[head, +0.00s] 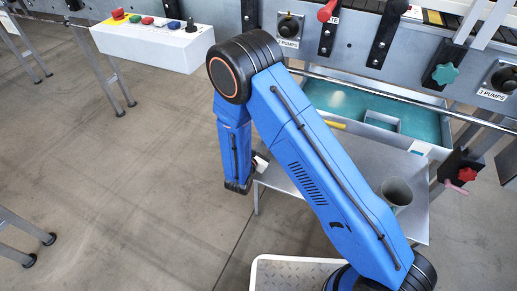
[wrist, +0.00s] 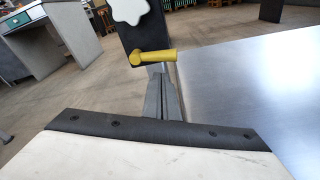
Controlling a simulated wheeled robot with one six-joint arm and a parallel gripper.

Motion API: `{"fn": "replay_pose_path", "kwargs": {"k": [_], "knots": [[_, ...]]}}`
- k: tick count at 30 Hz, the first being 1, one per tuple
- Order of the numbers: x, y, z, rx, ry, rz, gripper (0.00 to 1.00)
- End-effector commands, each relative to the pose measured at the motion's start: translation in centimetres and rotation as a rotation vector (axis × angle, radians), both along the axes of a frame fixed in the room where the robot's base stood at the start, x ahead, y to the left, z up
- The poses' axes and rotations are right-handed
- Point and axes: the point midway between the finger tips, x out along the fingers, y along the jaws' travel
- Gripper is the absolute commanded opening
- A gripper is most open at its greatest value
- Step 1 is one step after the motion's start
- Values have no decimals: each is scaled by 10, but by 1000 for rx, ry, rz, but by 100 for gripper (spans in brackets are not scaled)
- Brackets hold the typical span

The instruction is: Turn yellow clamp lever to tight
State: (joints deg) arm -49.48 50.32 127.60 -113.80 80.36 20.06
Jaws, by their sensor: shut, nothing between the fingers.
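The yellow clamp lever (wrist: 153,57) is in the upper middle of the wrist view. It is a short bar lying roughly level, its rounded end at the left, in front of a dark upright plate (wrist: 148,34). My gripper (wrist: 163,78) shows as narrow grey fingers, shut and empty, with the tips just below the lever's right part. I cannot tell if they touch it. In the head view my blue arm hides most of my gripper, and I cannot pick out the lever for sure.
A white star knob (wrist: 130,10) sits above the lever. A bare metal table (wrist: 250,85) lies close on the right; open floor is at the left. The head view shows a grey cup (head: 396,193), a teal tray (head: 345,103) and a white button box (head: 150,40).

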Motion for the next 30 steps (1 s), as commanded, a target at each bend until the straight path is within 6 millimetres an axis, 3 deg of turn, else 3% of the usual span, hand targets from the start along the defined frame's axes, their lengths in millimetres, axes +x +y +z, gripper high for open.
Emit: {"fn": "replay_pose_path", "kwargs": {"k": [6,30], "knots": [[14,-10,11,0,-1,0,0],[24,-17,25,2,-5,-4,0]]}}
